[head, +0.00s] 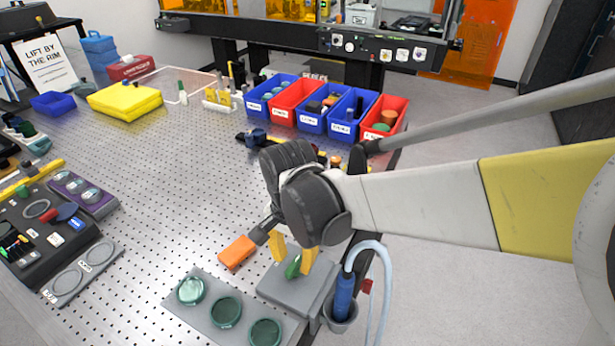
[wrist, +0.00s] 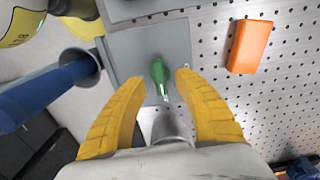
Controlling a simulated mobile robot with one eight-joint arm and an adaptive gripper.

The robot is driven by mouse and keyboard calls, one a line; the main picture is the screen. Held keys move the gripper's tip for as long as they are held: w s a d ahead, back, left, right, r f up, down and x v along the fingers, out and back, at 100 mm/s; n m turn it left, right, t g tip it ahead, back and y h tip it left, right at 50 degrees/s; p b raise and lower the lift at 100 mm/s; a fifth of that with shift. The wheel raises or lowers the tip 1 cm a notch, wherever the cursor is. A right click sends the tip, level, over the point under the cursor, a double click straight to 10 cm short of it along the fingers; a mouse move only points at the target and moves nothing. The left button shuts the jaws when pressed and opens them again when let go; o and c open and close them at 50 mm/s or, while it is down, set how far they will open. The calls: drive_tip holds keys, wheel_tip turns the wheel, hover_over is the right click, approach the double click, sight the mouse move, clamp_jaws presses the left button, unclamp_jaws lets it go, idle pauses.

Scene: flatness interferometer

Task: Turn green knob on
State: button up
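The green knob (head: 293,267) sits on top of a grey box (head: 285,290) near the front edge of the perforated table. In the wrist view the knob (wrist: 158,75) is a narrow elongated handle on the grey top (wrist: 130,55), lying roughly along the picture's vertical. My gripper (head: 293,262) is above the box, pointing down. Its two yellow fingers are apart, with the knob between their tips in the picture. The wrist view shows a gap on each side of the knob from my gripper (wrist: 159,78). How far down the tips reach is hard to tell.
An orange block (head: 237,252) lies left of the box. A grey plate (head: 207,306) with three green glass discs is at the front. A blue-handled tool (head: 343,297) with a pale hose stands in a holder to the right. Blue and red bins (head: 340,130) line the far edge.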

wheel_tip(320, 180, down, 2)
drive_tip(key=shift+c, duration=0.4)
clamp_jaws()
